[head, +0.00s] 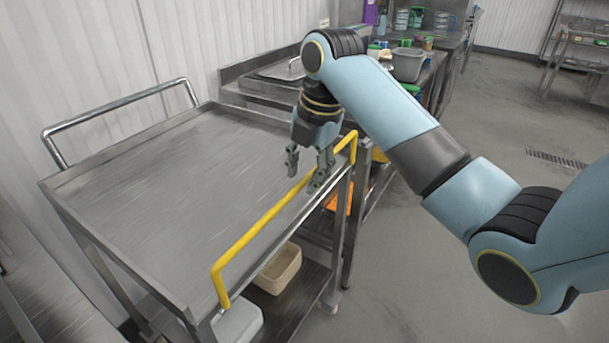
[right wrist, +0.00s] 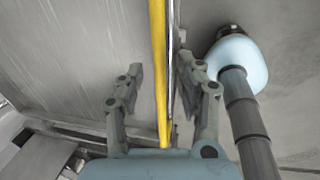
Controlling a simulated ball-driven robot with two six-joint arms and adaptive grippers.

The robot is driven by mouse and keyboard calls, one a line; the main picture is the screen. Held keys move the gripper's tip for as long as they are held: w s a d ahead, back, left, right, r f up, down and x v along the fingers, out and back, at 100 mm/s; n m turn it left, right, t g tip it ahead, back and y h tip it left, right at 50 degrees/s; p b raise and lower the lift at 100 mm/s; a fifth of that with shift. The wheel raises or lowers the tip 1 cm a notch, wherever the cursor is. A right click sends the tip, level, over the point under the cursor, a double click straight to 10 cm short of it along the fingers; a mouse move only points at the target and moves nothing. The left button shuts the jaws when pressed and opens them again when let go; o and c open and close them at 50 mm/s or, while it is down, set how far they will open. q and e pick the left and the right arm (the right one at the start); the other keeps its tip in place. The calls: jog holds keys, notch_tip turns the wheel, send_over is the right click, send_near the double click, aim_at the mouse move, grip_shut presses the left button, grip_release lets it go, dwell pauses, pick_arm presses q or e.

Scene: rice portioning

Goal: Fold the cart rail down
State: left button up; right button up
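The yellow cart rail (head: 250,233) stands raised along the right edge of the steel cart (head: 150,165), its bent ends meeting the cart's near and far corners. My right gripper (head: 306,174) is over the far part of the rail, pointing down and open. In the right wrist view, the rail (right wrist: 158,50) runs between the two spread fingers of the gripper (right wrist: 160,75), with space on both sides. Whether a finger touches it cannot be told. My left gripper is not in view.
A bare metal handle (head: 125,100) stands at the cart's left side. A beige bin (head: 278,270) sits on the lower shelf. A steel counter (head: 265,92) adjoins the far end, with a grey tub (head: 407,65) beyond. The floor (head: 420,270) at right is clear.

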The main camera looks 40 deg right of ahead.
jog(key=shift+w+f, duration=0.1)
jog(key=shift+f, duration=0.3)
grip_shut()
